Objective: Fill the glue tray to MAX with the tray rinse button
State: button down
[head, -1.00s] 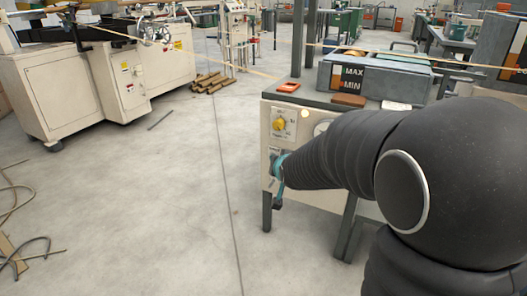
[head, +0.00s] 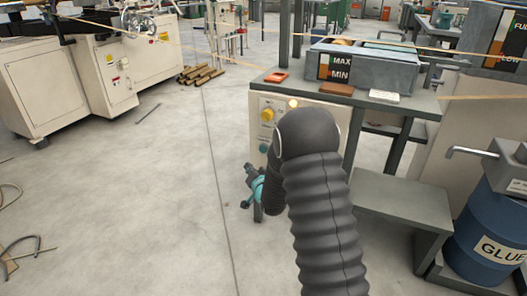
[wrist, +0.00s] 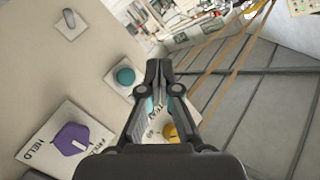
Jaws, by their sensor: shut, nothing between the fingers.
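The glue tray (head: 395,73) is a grey box on top of the machine table, with a MAX and MIN gauge (head: 336,68) on its front end. The level inside is hard to read. On the cream panel below are a yellow knob (head: 267,115), a small lit lamp (head: 294,103) and a round teal button (head: 263,148). In the wrist view the teal button (wrist: 124,76) is left of my gripper (wrist: 158,66), which is shut and empty. I cannot read which control is labelled tray rinse. In the head view my gripper (head: 250,186) is below the teal button.
In the wrist view a purple HELD/FREE knob (wrist: 72,138), the yellow knob (wrist: 170,131) and a grey switch (wrist: 69,17) surround my gripper. An orange item (head: 277,77) and a brown block (head: 336,89) lie by the tray. A blue GLUE drum (head: 480,240) stands right.

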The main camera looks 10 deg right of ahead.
aim_at(263, 150)
jog(key=shift+w+d, duration=0.1)
jog(key=w+d+p, duration=0.1)
jog(key=w+d, duration=0.4)
jog(key=w, duration=0.2)
dwell(0.4)
dwell(1.5)
jog(key=shift+w+d+b, duration=0.25)
jog(key=shift+w+b, duration=0.1)
jog(key=shift+w, duration=0.05)
jog(key=shift+w+d, duration=0.25)
jog(key=shift+w, duration=0.05)
dwell(1.7)
jog(key=shift+b, duration=0.3)
dwell(1.6)
jog(key=shift+s+a+b, duration=0.35)
jog(key=shift+s+a, duration=0.15)
jog(key=shift+s, duration=0.2)
